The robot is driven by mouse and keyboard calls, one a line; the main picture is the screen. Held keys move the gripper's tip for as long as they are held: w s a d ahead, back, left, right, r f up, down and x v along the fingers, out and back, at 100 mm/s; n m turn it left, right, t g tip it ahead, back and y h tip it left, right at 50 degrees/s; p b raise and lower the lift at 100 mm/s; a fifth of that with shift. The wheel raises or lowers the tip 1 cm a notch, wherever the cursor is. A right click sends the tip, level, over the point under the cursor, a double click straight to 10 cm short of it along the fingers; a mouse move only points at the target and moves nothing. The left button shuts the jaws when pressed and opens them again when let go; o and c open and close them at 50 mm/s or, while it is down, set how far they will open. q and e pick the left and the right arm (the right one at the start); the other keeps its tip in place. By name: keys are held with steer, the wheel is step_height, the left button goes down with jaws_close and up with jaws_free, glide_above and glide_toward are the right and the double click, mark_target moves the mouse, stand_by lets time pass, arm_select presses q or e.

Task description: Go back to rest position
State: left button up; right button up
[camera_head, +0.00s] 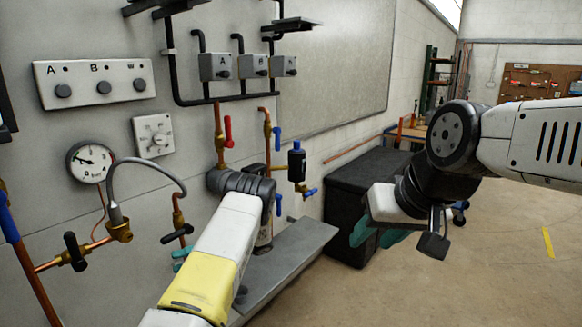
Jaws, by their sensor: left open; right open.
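My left arm (222,255) comes in from the bottom and bends at a black joint near the wall pipes. My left gripper (263,247) hangs past that joint above a grey ledge. Only a little teal shows at its tip, and my own arm hides most of it. My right arm comes in from the right edge. Neither gripper is seen holding anything.
A grey ledge (300,250) juts out below the wall pipes. A black box (350,190) stands beside it. The wall carries a pressure gauge (90,162), a knob panel (95,80), a dial box (153,134) and a red-handled valve (228,131). Open floor lies at the right.

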arm_select(q)
steer(key=s+r+n+t+h, duration=0.2)
steer(key=s+r+n+h, duration=0.3)
steer(key=r+n+h, duration=0.3)
steer(key=s+d+r+n+t+h, duration=1)
steer(key=s+d+r+n+t, duration=0.3)
steer(key=s+d+r+n, duration=0.3)
steer(key=s+d+n, duration=0.1)
steer(key=n, duration=0.2)
steer(key=shift+s+r+t, duration=0.25)
steer(key=shift+r+t, duration=0.05)
steer(key=shift+r, duration=0.05)
steer(key=shift+c, duration=0.7)
steer(key=shift+a, duration=0.1)
